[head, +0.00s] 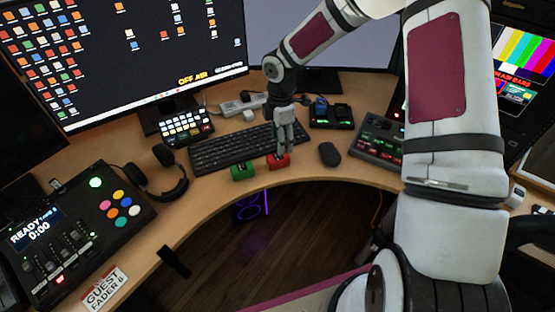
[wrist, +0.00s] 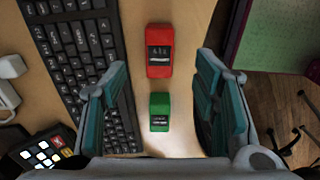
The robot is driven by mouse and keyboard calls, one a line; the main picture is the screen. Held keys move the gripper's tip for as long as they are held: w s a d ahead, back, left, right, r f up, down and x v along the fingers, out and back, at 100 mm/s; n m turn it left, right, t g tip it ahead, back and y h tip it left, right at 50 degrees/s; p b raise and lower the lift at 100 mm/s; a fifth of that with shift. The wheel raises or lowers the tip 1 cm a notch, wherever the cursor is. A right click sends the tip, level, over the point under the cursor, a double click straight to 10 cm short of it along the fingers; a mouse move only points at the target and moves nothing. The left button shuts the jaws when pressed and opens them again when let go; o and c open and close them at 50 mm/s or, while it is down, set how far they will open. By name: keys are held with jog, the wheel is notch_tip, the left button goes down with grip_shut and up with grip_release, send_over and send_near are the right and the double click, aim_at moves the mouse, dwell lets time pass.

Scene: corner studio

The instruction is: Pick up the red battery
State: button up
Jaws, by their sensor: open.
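The red battery (head: 279,161) lies on the curved wooden desk just in front of the keyboard, near the desk's front edge. In the wrist view the red battery (wrist: 160,50) shows whole, with a dark label, ahead of my fingertips and between their lines. My gripper (head: 285,150) points down over it in the head view, partly covering it. In the wrist view my gripper (wrist: 160,85) is open, its two teal-padded fingers wide apart and nothing between them touching. A green battery (wrist: 159,112) lies between the fingers, apart from the red one; it also shows in the head view (head: 243,172).
The black keyboard (head: 235,148) lies close behind the batteries. A mouse (head: 329,154) is to the right, a charger dock (head: 331,116) behind it, and headphones (head: 160,176) to the left. The desk edge drops off close in front.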

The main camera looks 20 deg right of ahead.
aim_at(278, 157)
jog(key=shift+a+f, duration=0.2)
jog(key=shift+f, duration=1.6)
jog(key=shift+a+f, duration=0.15)
jog(key=shift+f, duration=1.6)
grip_shut()
